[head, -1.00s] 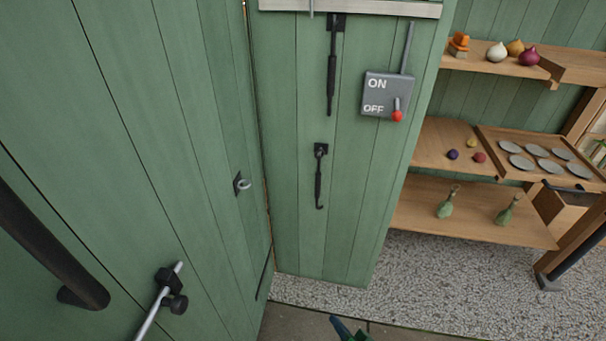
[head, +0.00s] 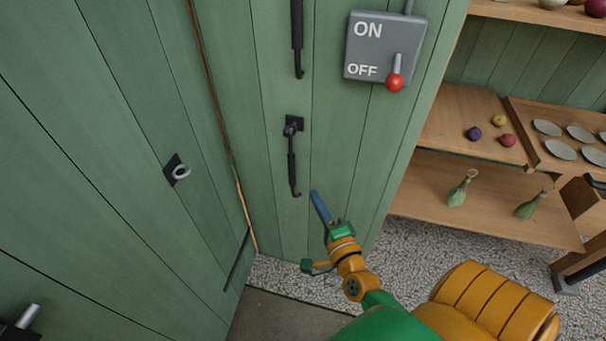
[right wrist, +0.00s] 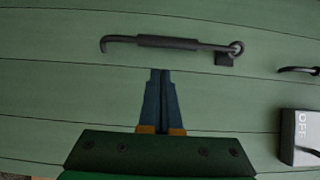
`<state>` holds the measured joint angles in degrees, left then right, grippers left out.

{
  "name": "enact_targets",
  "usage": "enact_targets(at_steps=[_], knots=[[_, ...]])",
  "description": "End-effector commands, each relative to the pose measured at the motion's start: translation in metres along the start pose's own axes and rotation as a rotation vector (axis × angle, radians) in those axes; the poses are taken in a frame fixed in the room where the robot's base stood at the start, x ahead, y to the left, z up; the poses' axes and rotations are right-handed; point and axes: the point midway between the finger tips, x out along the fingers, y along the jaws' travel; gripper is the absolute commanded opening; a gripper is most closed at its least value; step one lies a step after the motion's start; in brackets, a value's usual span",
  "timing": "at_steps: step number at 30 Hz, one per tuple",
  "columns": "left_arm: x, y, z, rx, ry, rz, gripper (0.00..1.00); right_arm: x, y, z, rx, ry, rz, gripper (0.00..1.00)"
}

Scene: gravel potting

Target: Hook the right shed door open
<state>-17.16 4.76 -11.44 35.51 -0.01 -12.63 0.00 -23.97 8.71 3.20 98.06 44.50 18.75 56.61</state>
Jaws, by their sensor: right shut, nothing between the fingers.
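The green shed door (head: 100,130) fills the left of the head view, standing at an angle to the green wall panel (head: 340,140). A grey ring eye on a dark plate (head: 180,172) is fixed to the door. A black hook (head: 292,160) hangs down from its mount on the panel, its tip clear of the ring eye. It also shows in the right wrist view (right wrist: 165,42), lying across the picture above my fingers. My right gripper (head: 315,194) is shut and empty, just right of and slightly below the hook's lower end. My left gripper is out of view.
A grey ON/OFF switch box (head: 370,50) with a red-tipped lever sits above and right of the hook. A second black rod (head: 297,40) hangs above it.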

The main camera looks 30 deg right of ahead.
Motion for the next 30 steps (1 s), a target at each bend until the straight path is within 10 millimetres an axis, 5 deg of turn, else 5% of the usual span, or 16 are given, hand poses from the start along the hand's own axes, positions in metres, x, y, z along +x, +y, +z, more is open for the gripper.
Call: enact_targets(at_steps=[13,30], knots=[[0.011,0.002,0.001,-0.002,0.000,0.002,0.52,0.080,0.001,0.000,-0.001,0.000,-0.001,0.00],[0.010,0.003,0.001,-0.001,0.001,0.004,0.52,0.087,0.000,0.002,0.010,-0.001,0.002,0.00]])
